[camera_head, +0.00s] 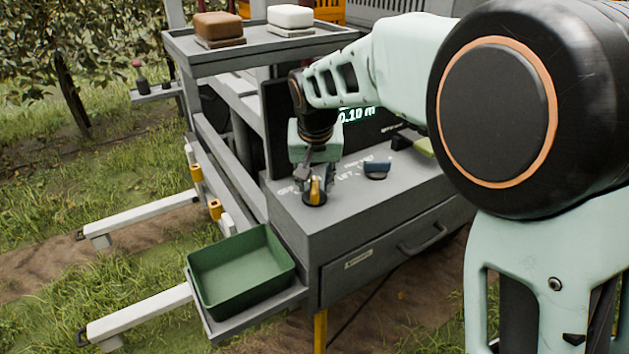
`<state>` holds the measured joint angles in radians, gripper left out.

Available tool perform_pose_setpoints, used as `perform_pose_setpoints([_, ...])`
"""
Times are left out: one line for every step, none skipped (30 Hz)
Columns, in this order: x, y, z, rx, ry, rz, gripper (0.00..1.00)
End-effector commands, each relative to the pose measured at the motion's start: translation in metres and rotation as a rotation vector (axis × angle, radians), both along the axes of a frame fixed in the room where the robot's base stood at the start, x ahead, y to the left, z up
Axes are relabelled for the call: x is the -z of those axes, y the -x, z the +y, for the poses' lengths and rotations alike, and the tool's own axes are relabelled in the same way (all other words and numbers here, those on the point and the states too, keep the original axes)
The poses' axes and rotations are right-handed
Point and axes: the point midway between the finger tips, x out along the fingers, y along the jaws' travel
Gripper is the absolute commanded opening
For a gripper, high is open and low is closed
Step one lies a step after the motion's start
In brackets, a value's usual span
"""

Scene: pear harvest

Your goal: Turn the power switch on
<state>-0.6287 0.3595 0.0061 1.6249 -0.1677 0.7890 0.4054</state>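A grey console (350,215) stands in the middle of the head view with several controls on its top. A yellow knob (315,190) on a dark round base is near its front left corner. A blue knob (377,166) sits to the right of it. The white lettering beside the knobs is too small to read fully, so I cannot tell which one is the power switch. My gripper (314,178) points down at the yellow knob, with its fingers right at it. I cannot tell whether the fingers are closed on the knob.
A lit display (357,114) stands behind the controls, partly hidden by my arm. A green tray (235,282) sits on a lower shelf at the left. Brown (219,27) and white (290,18) blocks rest on an upper shelf. A drawer handle (423,238) sticks out in front.

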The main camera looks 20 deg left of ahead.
Motion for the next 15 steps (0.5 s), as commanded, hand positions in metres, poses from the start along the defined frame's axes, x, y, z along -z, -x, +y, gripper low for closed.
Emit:
perform_pose_setpoints([-0.004,0.001,0.000,0.000,-0.002,-0.002,0.32])
perform_pose_setpoints([-0.007,0.002,0.000,0.000,-0.002,-0.002,0.32])
perform_pose_setpoints([-0.012,0.004,-0.001,0.000,-0.002,-0.003,0.32])
perform_pose_setpoints([-0.016,0.005,-0.001,-0.001,-0.003,-0.003,0.32])
perform_pose_setpoints([-0.022,0.007,-0.002,-0.001,-0.003,-0.004,0.32])
perform_pose_setpoints([-0.029,0.010,-0.003,-0.001,-0.003,-0.004,0.32])
perform_pose_setpoints([-0.035,0.012,-0.004,-0.001,-0.004,-0.005,0.32])
perform_pose_setpoints([-0.042,0.015,-0.004,-0.001,-0.004,-0.005,0.32])
perform_pose_setpoints([-0.050,0.018,-0.005,-0.001,-0.004,-0.005,0.32])
perform_pose_setpoints([-0.056,0.020,-0.006,-0.001,-0.004,-0.005,0.32])
perform_pose_setpoints([-0.062,0.023,-0.007,-0.001,-0.004,-0.005,0.32])
perform_pose_setpoints([-0.069,0.026,-0.008,-0.001,-0.003,-0.004,0.32])
perform_pose_setpoints([-0.075,0.028,-0.009,-0.001,-0.004,-0.005,0.32])
perform_pose_setpoints([-0.080,0.030,-0.010,0.001,-0.003,-0.004,0.32])
perform_pose_setpoints([-0.086,0.032,-0.011,0.000,-0.004,-0.004,0.32])
